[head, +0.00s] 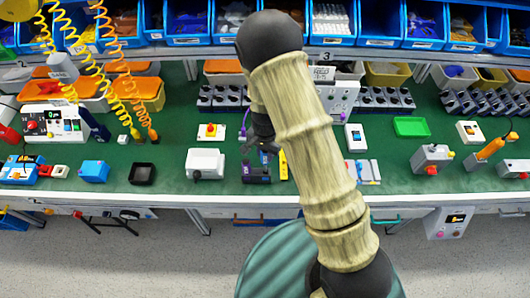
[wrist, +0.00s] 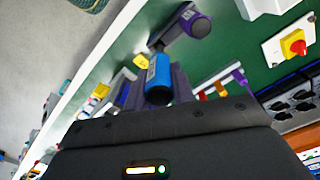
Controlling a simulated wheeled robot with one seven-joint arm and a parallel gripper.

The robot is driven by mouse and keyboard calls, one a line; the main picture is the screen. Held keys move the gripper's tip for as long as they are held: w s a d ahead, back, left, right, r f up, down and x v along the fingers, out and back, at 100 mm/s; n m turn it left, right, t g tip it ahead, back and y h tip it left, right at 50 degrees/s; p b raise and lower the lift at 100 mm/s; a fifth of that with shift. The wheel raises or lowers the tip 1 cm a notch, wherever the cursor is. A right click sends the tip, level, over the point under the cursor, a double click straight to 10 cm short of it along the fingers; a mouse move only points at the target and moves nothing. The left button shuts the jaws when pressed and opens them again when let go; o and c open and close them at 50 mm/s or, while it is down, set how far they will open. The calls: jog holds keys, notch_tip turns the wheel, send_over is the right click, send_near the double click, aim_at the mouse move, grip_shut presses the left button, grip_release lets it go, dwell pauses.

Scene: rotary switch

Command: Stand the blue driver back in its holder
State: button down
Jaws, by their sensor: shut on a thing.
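The blue driver (wrist: 158,78) has a blue handle with a dark end cap. In the wrist view it sits between the fingers of my gripper (wrist: 164,85), which is shut on it. Its far end points toward a dark grey holder (wrist: 178,27); I cannot tell whether its tip is inside. A purple-handled driver (wrist: 198,25) stands at the other end of this holder. In the head view my gripper (head: 267,151) is over the holder (head: 256,179) near the bench's front edge, and my arm and fingers hide much of the driver.
A white box (head: 205,163) stands left of the holder. A red-and-yellow rotary switch (head: 211,131) lies behind it, also visible in the wrist view (wrist: 296,45). Black switch modules (head: 222,98) and blue bins (head: 187,22) line the back.

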aim_at(265, 170)
jog(key=shift+f+b, duration=2.4)
jog(key=shift+f, duration=1.05)
jog(key=c, duration=1.1)
grip_release()
notch_tip(265, 170, up, 17)
jog(key=shift+r+b, duration=0.2)
jog(key=shift+b, duration=0.55)
